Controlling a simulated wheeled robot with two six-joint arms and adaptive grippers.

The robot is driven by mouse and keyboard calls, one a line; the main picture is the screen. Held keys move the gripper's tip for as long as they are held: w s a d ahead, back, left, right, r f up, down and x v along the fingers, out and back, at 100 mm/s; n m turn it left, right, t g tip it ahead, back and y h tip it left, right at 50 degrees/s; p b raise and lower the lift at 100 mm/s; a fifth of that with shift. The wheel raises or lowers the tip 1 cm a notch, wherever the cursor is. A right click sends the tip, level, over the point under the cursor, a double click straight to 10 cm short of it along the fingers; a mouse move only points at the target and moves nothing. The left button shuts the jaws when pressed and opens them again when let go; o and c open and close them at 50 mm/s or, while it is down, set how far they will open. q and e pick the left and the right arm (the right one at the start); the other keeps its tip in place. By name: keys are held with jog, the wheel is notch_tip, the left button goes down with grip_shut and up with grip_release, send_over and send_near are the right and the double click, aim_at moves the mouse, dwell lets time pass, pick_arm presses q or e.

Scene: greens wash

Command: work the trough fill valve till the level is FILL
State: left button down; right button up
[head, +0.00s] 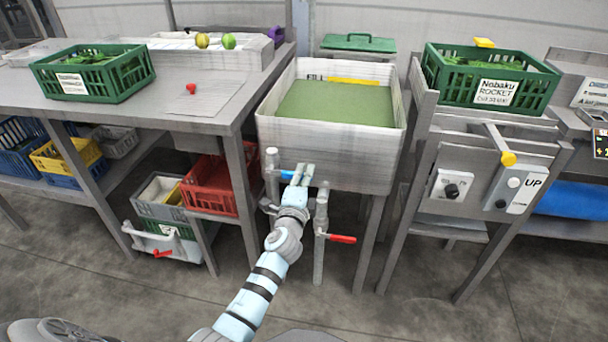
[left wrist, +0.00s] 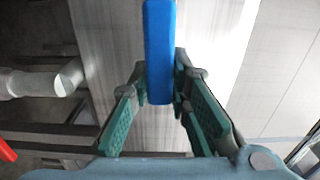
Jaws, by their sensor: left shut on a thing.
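The white trough (head: 330,150) stands in the middle of the head view with greenish water (head: 335,103) in it. On its inner back wall are a partly readable FILL mark (head: 314,77) and a yellow strip (head: 353,81). The water surface lies a little below the strip. The blue valve handle (head: 286,175) is on a pipe at the trough's front left. My left gripper (head: 300,172) is at the handle. In the left wrist view the blue handle (left wrist: 159,45) sits between the two green-padded fingers, which are shut on it. My right gripper is not in view.
A red-handled valve (head: 341,239) is on a pipe below the trough, right of my left arm. A steel table (head: 150,115) with a green crate (head: 95,73) stands at left. A stand with the Rocket crate (head: 492,93) and an UP panel (head: 515,190) is at right.

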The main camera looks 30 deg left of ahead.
pick_arm(q)
jog(key=shift+f+m, duration=0.2)
jog(key=shift+m, duration=0.1)
jog(key=c, duration=1.5)
grip_release()
jog(key=shift+f, duration=0.1)
jog(key=shift+s, duration=0.1)
jog(key=v, duration=0.7)
jog(key=shift+s, duration=0.1)
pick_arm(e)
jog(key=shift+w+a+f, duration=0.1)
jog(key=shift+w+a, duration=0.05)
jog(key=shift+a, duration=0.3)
